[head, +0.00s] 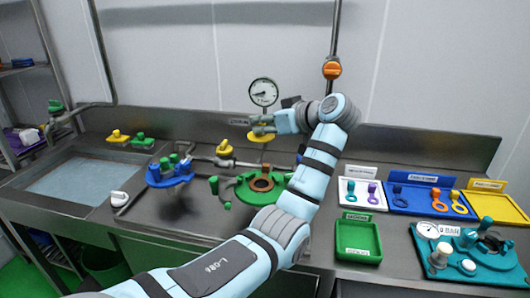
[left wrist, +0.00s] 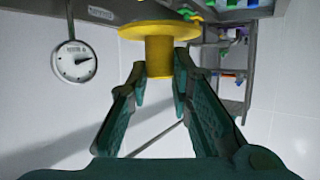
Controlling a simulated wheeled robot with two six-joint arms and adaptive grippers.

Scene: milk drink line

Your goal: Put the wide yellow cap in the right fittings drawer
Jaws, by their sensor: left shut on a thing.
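The wide yellow cap (head: 259,138) is held above the back of the steel counter, near the round pressure gauge. My left gripper (head: 262,126) is shut on it. In the left wrist view the cap (left wrist: 159,50) shows a wide flange and a narrower stem, with the stem between the two fingers (left wrist: 159,85). My right gripper is not in view. I cannot make out a drawer marked as the right fittings drawer; the small labels are not readable.
A green tray (head: 341,252), white tray (head: 350,204), blue tray (head: 400,210) and yellow tray (head: 487,185) lie at the right. A teal board (head: 460,274) with fittings is in front. A green ring fitting (head: 285,208) and blue fitting (head: 169,181) are mid-counter. A sink (head: 83,182) is left.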

